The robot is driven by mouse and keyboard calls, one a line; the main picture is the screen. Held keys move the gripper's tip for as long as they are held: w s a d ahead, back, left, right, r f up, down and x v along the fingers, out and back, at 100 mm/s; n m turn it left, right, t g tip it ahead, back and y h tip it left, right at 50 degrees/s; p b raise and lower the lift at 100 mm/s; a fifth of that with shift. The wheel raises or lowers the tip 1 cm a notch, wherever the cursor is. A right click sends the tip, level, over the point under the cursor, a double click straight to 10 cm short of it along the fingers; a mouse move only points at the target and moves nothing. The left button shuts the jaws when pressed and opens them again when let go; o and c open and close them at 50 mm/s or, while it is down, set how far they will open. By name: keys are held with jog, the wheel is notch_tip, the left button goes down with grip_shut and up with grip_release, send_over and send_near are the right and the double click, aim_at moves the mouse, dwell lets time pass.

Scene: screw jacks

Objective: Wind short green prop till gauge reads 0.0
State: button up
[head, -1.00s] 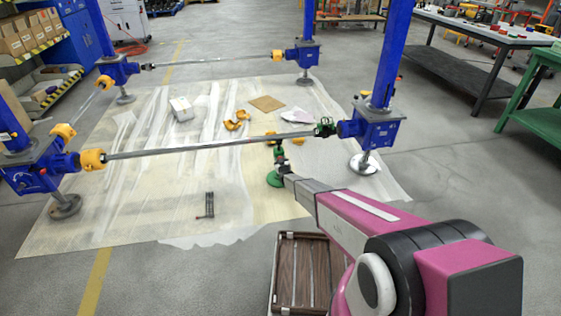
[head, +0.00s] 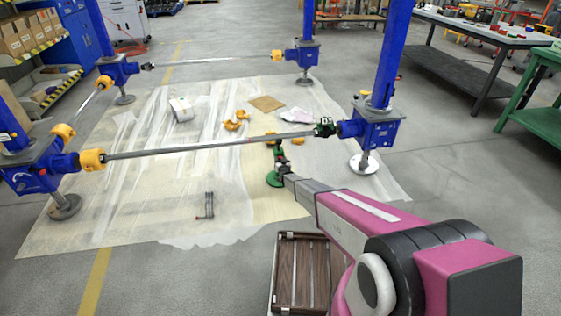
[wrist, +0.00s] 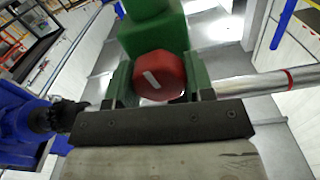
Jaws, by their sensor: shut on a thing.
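The short green prop (head: 273,179) stands on its round green foot on the sheeting, below the right part of the long front shaft. In the wrist view its green body (wrist: 155,32) rises beyond a red knob (wrist: 158,75) with a white mark on its face. My gripper (head: 281,163) is at the prop; in the wrist view its jaws (wrist: 160,88) are on both sides of the red knob and shut on it. The gauge and its reading cannot be made out. The prop's upper part is small and partly hidden by my gripper in the head view.
The long shaft (head: 205,147) runs between two blue jacks, the right one (head: 372,128) close beyond my arm. Yellow pieces (head: 236,121), a brown board (head: 267,103) and a small dark item (head: 209,205) lie on the sheeting (head: 130,205). A wooden-slatted tray (head: 303,270) is in front.

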jog(key=o, duration=0.9)
jog(key=shift+s, duration=0.1)
jog(key=v, duration=1)
jog(key=shift+s+d, duration=0.1)
jog(key=shift+s, duration=0.25)
dwell(0.7)
